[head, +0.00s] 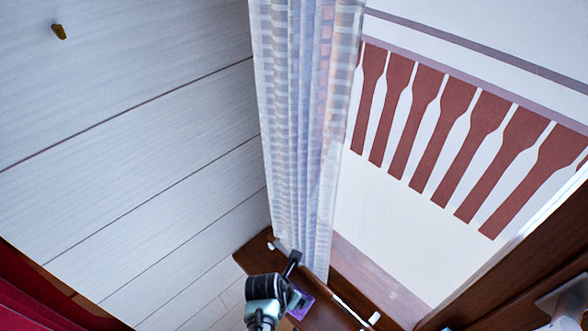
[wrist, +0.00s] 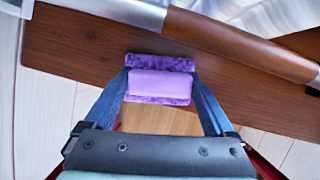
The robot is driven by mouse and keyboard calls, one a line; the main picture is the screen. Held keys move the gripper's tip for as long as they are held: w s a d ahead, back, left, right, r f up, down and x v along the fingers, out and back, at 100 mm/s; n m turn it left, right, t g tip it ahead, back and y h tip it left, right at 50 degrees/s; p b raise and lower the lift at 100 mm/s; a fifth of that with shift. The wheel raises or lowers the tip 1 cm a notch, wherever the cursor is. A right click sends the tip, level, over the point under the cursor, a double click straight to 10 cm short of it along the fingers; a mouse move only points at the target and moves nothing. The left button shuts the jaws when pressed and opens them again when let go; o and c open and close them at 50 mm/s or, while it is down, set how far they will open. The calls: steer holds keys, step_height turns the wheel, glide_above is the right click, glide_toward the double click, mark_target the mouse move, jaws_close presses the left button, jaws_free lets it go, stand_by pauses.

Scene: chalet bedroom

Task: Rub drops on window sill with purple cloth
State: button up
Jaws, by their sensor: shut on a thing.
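The purple cloth (wrist: 160,84) is a small folded pad, lighter in the middle with mottled darker edges. My gripper (wrist: 160,76) is shut on it, one blue finger at each side. The cloth lies over the edge of the brown wooden window sill (wrist: 80,45); I cannot tell whether it touches the wood. In the head view the cloth (head: 301,305) shows as a purple patch beside my gripper (head: 293,283), near the sill (head: 257,255) below the curtain. I cannot make out any drops in either view.
A sheer striped curtain (head: 303,120) hangs just behind my gripper. A rounded brown wooden bar (wrist: 240,45) crosses above the sill in the wrist view. A white handle-like piece (head: 348,310) lies right of the gripper. White plank wall (head: 130,150) stands left; a red fabric (head: 40,305) is at lower left.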

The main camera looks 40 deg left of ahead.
steer(key=shift+w+r+p, duration=0.1)
steer(key=shift+r+p, duration=2.6)
steer(key=shift+r, duration=0.15)
step_height(320, 180, up, 3)
steer(key=p, duration=0.3)
steer(key=shift+r, duration=0.1)
